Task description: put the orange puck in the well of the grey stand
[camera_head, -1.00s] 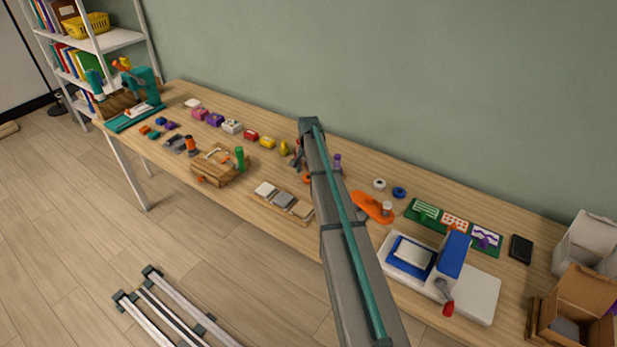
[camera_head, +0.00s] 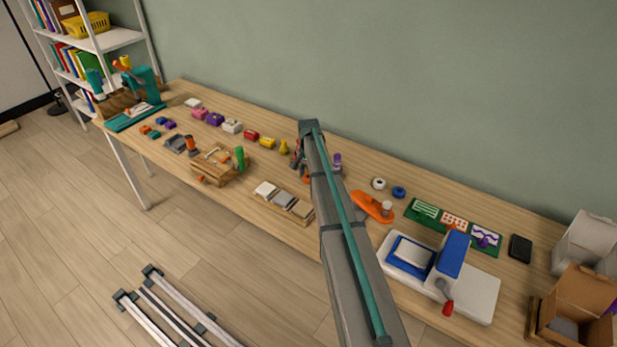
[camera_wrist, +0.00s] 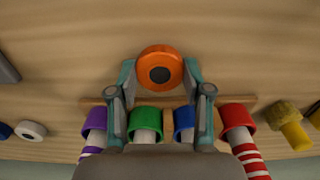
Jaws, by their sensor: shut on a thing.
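The orange puck (camera_wrist: 160,68), a round disc with a dark centre, sits between the fingertips of my gripper (camera_wrist: 160,82) in the wrist view. My gripper is shut on it. The head view shows only a small orange patch (camera_head: 306,180) beside my arm, probably the puck; my arm link hides most of that area. A dark grey piece (camera_wrist: 7,70) is cut off at the left edge of the wrist view; I cannot tell whether it is the grey stand. No well shows clearly in either view.
A wooden rack (camera_wrist: 88,101) with purple, green (camera_wrist: 144,118), blue and red-capped items lies close by my fingers. A yellow item (camera_wrist: 288,122) is to the right; white (camera_wrist: 31,131) and blue rings are to the left. An orange board (camera_head: 372,206) lies right of my arm.

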